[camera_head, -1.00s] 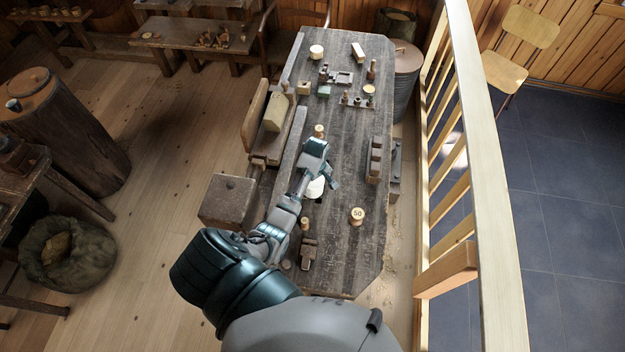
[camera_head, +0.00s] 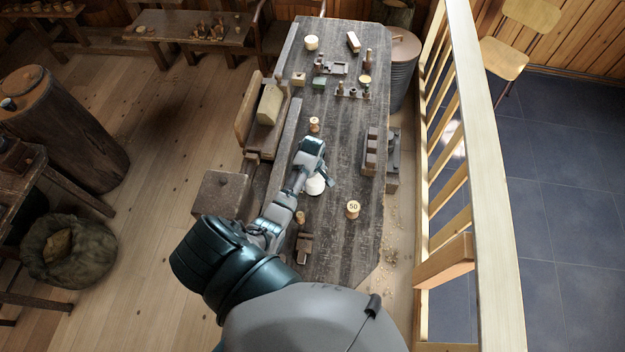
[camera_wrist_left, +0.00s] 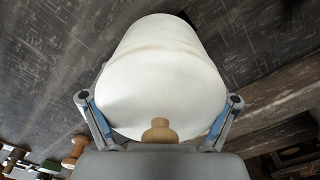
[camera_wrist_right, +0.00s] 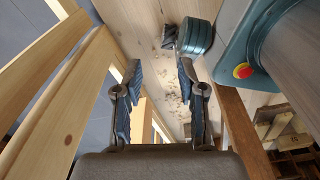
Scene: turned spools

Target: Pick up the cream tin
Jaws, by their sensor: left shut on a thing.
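The cream tin (camera_head: 316,185) is a smooth, off-white rounded cylinder over the dark plank bench (camera_head: 345,235). In the left wrist view the tin (camera_wrist_left: 160,70) fills the middle, between the two fingers. My left gripper (camera_head: 314,168) is shut on the tin, with a finger (camera_wrist_left: 100,118) on each side; it partly hides the tin in the head view. I cannot tell whether the tin touches the bench. My right gripper (camera_wrist_right: 158,80) is open and empty, seen only in its own wrist view, near the pale wooden railing.
A spool marked 50 (camera_head: 353,209) stands right of the tin. A small turned spool (camera_head: 314,124) stands beyond my gripper. A dark slotted block (camera_head: 371,150) is at the right edge. A pale railing (camera_head: 487,150) runs along the right. The bench's front right is clear.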

